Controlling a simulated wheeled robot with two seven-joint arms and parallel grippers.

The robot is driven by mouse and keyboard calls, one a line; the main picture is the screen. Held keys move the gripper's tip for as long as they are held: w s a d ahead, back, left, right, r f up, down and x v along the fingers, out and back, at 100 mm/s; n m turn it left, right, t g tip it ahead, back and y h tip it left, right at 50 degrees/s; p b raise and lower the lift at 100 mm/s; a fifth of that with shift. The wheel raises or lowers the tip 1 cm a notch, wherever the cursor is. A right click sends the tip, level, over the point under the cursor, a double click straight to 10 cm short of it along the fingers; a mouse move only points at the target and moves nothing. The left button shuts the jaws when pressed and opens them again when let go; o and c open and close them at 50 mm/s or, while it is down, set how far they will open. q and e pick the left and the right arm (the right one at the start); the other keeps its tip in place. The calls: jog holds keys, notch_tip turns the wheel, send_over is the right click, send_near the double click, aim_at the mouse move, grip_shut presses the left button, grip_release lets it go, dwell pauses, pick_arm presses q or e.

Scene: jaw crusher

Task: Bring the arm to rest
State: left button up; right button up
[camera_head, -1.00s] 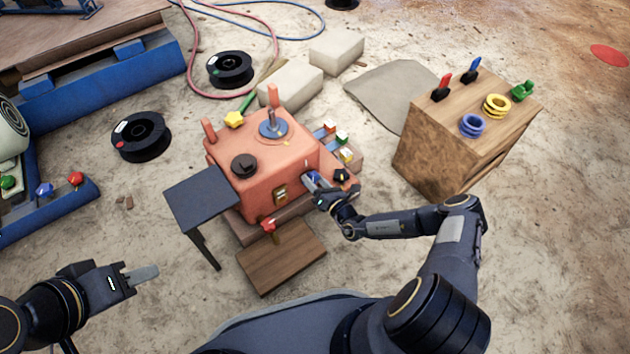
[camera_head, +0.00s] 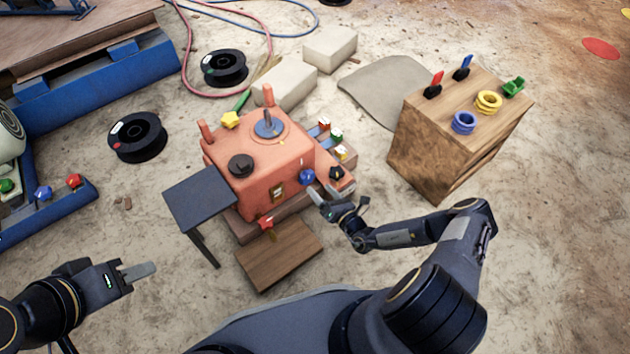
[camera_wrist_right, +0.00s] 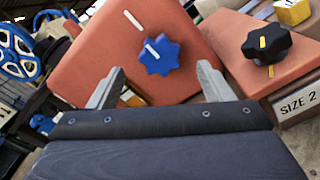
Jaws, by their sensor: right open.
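The orange jaw crusher (camera_head: 255,175) stands in the middle of the head view. A blue star knob (camera_head: 307,177) sits on its right side; it also shows in the right wrist view (camera_wrist_right: 160,56), with a white mark on it and another on the housing. My right gripper (camera_head: 318,196) is just off that side, apart from the knob. In the right wrist view its two fingers (camera_wrist_right: 158,84) are spread with the blue knob beyond and between them, not gripped. My left gripper (camera_head: 140,271) is at the lower left, away from the crusher; its finger gap cannot be made out.
A black knob (camera_wrist_right: 266,47) on a block marked SIZE 2 is close on the right. A wooden crate (camera_head: 440,140) with rings and switches stands further right. A dark side table (camera_head: 200,197) and wooden board (camera_head: 278,255) flank the crusher. Open ground lies between crusher and crate.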

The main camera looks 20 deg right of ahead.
jog(key=shift+s+d, duration=0.25)
jog(key=shift+s, duration=0.45)
jog(key=s+a+r+n+g+y, duration=0.2)
jog(key=r+n+g+y, duration=0.3)
jog(key=r+n, duration=0.8)
jog(key=s+a+r+n+g+y, duration=0.25)
jog(key=r+n+g, duration=0.65)
jog(key=r, duration=0.5)
jog(key=s+d+r+n+t+h, duration=0.1)
jog(key=s+d+r+n+h, duration=0.1)
jog(key=s+r+n+h, duration=0.55)
jog(key=s+d+r+n+t+h, duration=0.2)
jog(key=s+r+n, duration=0.55)
jog(key=s, duration=0.75)
notch_tip(320, 180, up, 34)
jog(key=p, duration=3.5)
jog(key=shift+s+d+n, duration=0.25)
jog(key=shift+d+n, duration=0.05)
